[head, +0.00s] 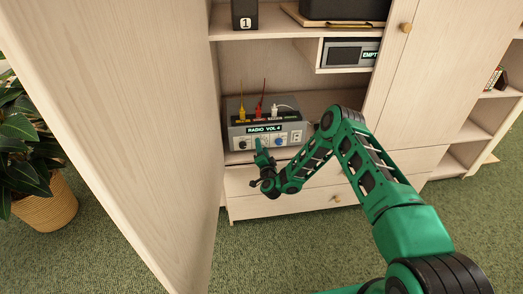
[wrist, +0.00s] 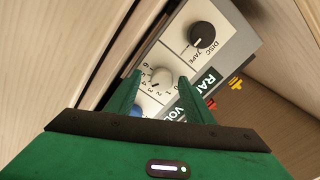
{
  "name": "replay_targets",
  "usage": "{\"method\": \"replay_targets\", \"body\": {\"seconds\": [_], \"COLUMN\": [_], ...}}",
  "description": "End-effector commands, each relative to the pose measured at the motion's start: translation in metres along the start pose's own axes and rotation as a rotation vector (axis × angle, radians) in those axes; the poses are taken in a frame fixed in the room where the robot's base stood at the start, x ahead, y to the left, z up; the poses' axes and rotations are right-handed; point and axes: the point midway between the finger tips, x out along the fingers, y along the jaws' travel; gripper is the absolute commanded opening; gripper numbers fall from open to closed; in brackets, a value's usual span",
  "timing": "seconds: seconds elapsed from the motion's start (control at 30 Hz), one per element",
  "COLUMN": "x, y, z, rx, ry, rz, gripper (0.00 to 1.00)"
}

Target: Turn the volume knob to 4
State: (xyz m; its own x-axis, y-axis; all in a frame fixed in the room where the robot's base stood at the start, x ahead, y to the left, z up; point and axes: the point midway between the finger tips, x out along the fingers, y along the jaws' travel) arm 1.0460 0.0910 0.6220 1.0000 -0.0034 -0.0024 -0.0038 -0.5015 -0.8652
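The grey radio unit (head: 290,128) stands on the cabinet shelf. Its display (head: 265,129) appears to read "RADIO VOL 4". In the wrist view, the pale volume knob (wrist: 161,77) has a printed number scale around it; I cannot tell exactly where its pointer sits. My gripper (head: 260,148) is at the radio's front, and its green fingers (wrist: 161,82) are apart on either side of the volume knob in the wrist view. I cannot tell whether they touch it. My gripper hides part of the panel in the head view.
A black knob (wrist: 202,35) marked disc and tape is beside the volume knob. A blue knob (head: 279,142) is on its other side. Yellow, red and white plugs (head: 283,108) stand on top of the radio. A tall door panel (head: 150,120) is close on the left.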

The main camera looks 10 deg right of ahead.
Motion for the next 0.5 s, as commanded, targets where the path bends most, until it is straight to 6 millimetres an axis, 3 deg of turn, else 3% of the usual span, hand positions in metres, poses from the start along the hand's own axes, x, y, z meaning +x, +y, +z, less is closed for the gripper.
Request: {"method": "replay_targets", "body": {"seconds": [0.27,0.5], "x": [-0.012,-0.055], "y": [-0.002,-0.002], "z": [0.002,0.002], "rx": [-0.002,-0.004], "ry": [-0.004,-0.005], "rz": [-0.002,-0.002], "gripper": [0.47,0.47]}}
